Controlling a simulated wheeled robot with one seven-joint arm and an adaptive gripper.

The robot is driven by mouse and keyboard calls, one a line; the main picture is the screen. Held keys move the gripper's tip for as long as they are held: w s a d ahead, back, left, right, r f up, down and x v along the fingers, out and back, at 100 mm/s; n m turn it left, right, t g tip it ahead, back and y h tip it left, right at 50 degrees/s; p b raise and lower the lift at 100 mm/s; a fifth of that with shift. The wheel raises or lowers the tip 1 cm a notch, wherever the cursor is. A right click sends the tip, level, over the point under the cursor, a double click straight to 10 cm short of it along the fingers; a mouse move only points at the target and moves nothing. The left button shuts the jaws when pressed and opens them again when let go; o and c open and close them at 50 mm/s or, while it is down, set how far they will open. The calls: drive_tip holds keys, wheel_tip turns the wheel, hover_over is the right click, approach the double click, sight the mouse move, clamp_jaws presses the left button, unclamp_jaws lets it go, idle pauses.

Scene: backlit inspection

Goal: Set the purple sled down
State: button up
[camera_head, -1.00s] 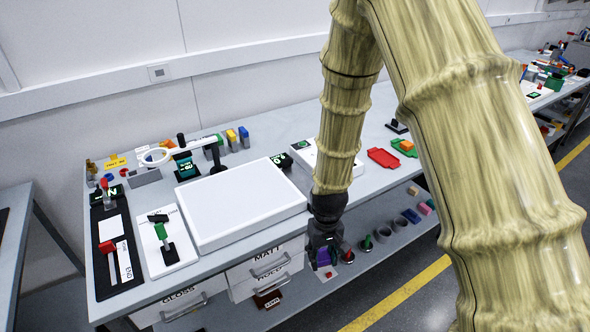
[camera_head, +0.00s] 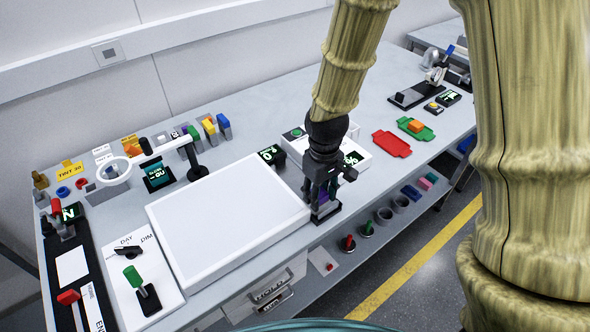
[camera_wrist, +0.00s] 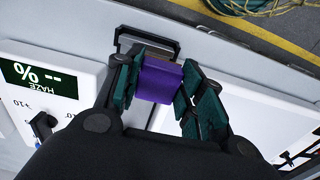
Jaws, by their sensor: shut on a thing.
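The purple sled (camera_wrist: 158,82) is a small purple block between the green-padded fingers of my gripper (camera_wrist: 156,90) in the wrist view. My gripper is shut on it. In the head view, my gripper (camera_head: 323,188) points down at the bench's front edge, just right of the large white panel. Only a sliver of the sled (camera_head: 322,198) shows there between the dark fingers. A black frame-like fixture (camera_wrist: 148,44) lies just beyond the sled in the wrist view. I cannot tell whether the sled touches it or the bench.
The large white panel (camera_head: 226,220) is beside my gripper. A white haze meter (camera_wrist: 48,85) is close on the wrist view's left. A red tray (camera_head: 391,144) and a green tray (camera_head: 424,132) lie farther right. Round cups (camera_head: 384,215) stand on the lower shelf.

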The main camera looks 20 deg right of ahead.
drive_tip(key=p, duration=0.4)
hover_over(297, 181)
drive_tip(key=shift+f, duration=0.65)
drive_tip(key=shift+f+p, duration=0.7)
drive_tip(key=shift+f, duration=1.05)
drive_tip(key=shift+f, duration=0.15)
drive_tip(key=o, duration=0.7)
drive_tip(key=shift+o, duration=0.2)
drive_tip(key=shift+r, duration=0.2)
wheel_tip(297, 181, up, 12)
drive_tip(key=b, duration=0.4)
